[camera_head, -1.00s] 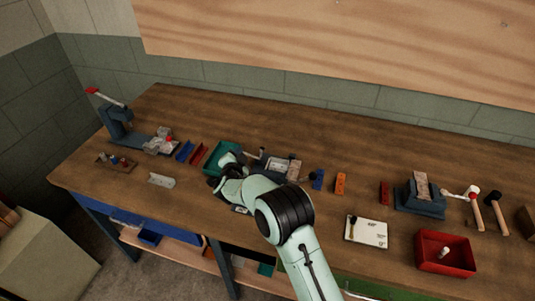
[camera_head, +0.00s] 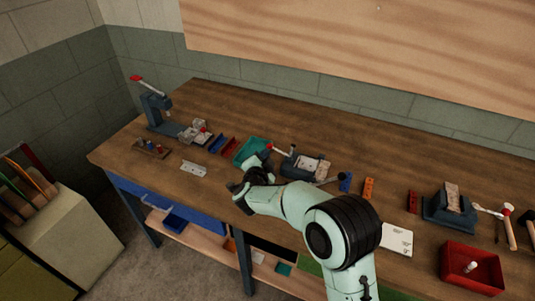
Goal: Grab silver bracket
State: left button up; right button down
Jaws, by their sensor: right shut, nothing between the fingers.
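A small silver bracket (camera_head: 193,169) lies on the wooden workbench, left of the middle and near its front edge. My right gripper (camera_head: 236,190) is to the right of the bracket and nearer the front edge, apart from it. Its fingers are small and dark in this view; it is shut and empty. My left gripper is not in view.
A red bin (camera_head: 472,268) is at the right. Bare bench surrounds the bracket.

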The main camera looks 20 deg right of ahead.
aim_at(307, 162)
jog(key=k+j, duration=0.8)
